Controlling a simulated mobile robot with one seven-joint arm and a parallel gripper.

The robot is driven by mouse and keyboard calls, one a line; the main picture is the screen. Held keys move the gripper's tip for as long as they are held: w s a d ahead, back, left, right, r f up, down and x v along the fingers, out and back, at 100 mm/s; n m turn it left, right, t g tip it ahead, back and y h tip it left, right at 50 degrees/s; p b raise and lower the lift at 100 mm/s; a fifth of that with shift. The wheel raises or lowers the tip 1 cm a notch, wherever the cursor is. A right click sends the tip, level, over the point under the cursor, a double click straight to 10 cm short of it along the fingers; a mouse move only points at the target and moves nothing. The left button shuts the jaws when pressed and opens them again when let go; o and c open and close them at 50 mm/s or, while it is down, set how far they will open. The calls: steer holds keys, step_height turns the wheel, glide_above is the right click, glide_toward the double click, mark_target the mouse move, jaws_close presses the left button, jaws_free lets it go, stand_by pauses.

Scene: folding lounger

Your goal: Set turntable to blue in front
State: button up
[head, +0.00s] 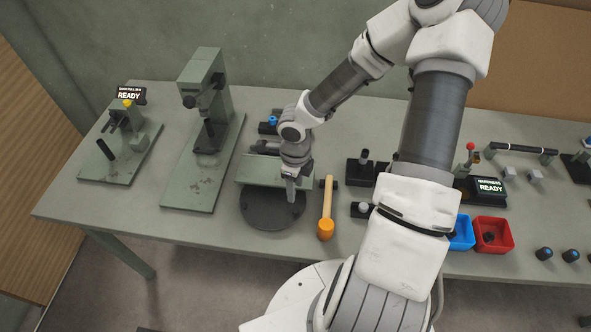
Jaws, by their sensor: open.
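A dark round disc (262,217), which looks like the turntable, lies on the table in front of a grey-green block (255,172). My gripper (291,195) points down over the right part of the disc and partly covers it. I see no object held in it. I cannot tell whether the fingertips touch the disc. No blue mark shows on the visible part of the disc. A small blue knob (272,120) on a dark fixture stands behind the block, partly hidden by my arm.
A mallet (327,212) with an orange head lies just right of the disc. A tall green press (204,90) stands to the left. Small dark fixtures (360,170) stand to the right. A blue bin (462,234) and a red bin (493,235) sit near the front edge.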

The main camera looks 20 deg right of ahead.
step_height(320, 180, up, 6)
steer(key=shift+r, duration=0.25)
stand_by(0.4)
stand_by(0.6)
